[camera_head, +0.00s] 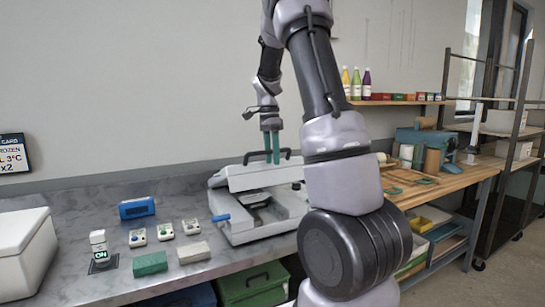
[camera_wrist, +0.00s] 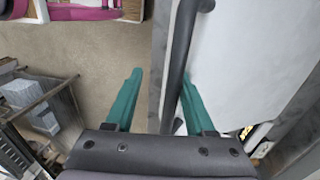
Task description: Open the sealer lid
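The sealer (camera_head: 250,232) is a pale grey machine on the marble counter, with a blue part on its left side. Its white lid (camera_head: 240,181) stands above the base, with a dark gap showing between them. A dark bar handle (camera_head: 287,153) is on top of the lid. My gripper (camera_head: 272,158) is at the handle, its teal fingers pointing down. In the wrist view, my gripper (camera_wrist: 157,85) is open, and the handle (camera_wrist: 180,60) runs between the fingers, close to the right one. Contact cannot be told. My arm hides the sealer's right side.
A blue device (camera_head: 137,208), small white units (camera_head: 165,231), a green block (camera_head: 150,263) and a grey block (camera_head: 194,252) lie left of the sealer. A white box (camera_head: 25,250) stands at far left. A wooden bench (camera_head: 455,180) with tools is on the right.

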